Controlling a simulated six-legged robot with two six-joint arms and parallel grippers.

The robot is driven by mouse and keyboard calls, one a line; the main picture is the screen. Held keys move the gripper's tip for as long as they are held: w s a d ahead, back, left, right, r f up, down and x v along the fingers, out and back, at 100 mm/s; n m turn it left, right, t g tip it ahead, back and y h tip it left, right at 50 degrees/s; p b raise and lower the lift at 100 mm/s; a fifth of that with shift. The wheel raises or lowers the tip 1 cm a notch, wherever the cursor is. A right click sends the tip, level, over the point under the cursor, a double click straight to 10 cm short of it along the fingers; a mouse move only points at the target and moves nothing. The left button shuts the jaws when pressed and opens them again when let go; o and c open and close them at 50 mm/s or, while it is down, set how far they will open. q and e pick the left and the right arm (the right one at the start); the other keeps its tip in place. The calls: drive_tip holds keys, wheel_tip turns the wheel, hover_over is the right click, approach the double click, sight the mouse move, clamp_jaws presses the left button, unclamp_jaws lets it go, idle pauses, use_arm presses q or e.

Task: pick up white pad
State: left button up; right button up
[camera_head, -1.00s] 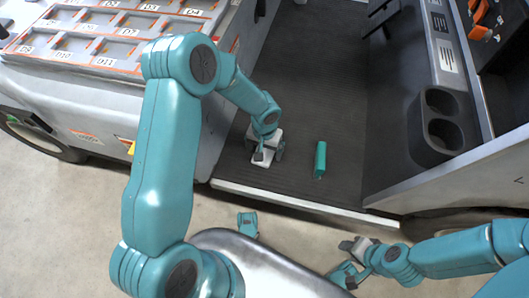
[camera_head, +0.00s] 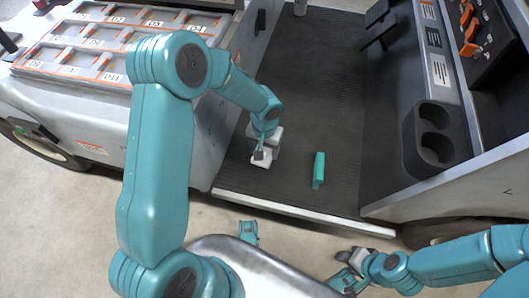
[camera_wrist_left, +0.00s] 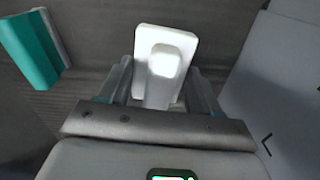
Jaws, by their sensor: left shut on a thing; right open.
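The white pad (camera_wrist_left: 148,42) is a pale block with a raised middle part. In the left wrist view it sits between the two fingers of my left gripper (camera_wrist_left: 160,88), which is shut on it. In the head view the pad (camera_head: 261,163) shows beneath my left gripper (camera_head: 264,148), low over the dark cart floor. I cannot tell whether it still touches the floor. My right gripper (camera_head: 350,270) is open and empty, outside the cart at the bottom right.
A cup holder (camera_head: 434,138) is on the right wall. An orange-trimmed tray (camera_head: 110,45) lies at upper left.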

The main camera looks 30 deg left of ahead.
use_arm(q)
wheel_tip(320, 180, up, 13)
drive_tip(key=p, duration=0.4)
